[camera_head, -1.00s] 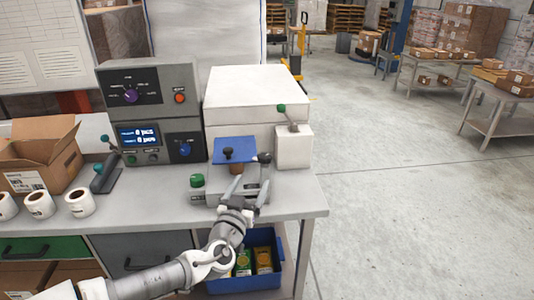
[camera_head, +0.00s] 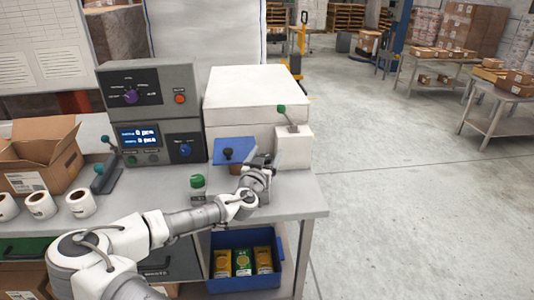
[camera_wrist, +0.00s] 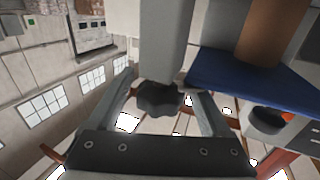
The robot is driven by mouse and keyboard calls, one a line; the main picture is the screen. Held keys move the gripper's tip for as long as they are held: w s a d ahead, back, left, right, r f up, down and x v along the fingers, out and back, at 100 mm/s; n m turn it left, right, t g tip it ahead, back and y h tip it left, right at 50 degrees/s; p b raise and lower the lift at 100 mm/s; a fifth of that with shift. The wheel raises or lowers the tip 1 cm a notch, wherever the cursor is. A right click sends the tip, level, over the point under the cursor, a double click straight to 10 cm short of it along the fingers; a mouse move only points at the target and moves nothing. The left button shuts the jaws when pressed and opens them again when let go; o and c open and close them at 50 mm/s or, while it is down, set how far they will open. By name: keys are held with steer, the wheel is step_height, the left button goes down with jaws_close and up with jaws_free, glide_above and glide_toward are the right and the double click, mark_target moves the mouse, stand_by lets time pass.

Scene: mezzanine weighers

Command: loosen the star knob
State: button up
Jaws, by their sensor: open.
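A dark lobed star knob (camera_wrist: 158,98) shows in the wrist view at the end of a pale grey block. It lies between the two spread fingers of my gripper (camera_wrist: 167,86), with gaps visible on both sides. In the head view my gripper (camera_head: 264,161) is at the right end of the small grey fixture, in front of the white box, and covers most of the knob there. The blue plate (camera_head: 236,145) stands just left of the gripper, with a round dark knob (camera_head: 228,154) on it.
A green knob (camera_head: 197,181) sits on the bench left of my arm. A white housing (camera_head: 293,147) with a green-tipped lever (camera_head: 281,109) stands close behind the gripper. The control box (camera_head: 150,110) is at the left. A blue bin (camera_head: 275,275) with several packets is below.

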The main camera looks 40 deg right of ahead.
steer(key=shift+w+d, duration=0.15)
steer(key=shift+d, duration=0.05)
jaws_close()
stand_by(0.4)
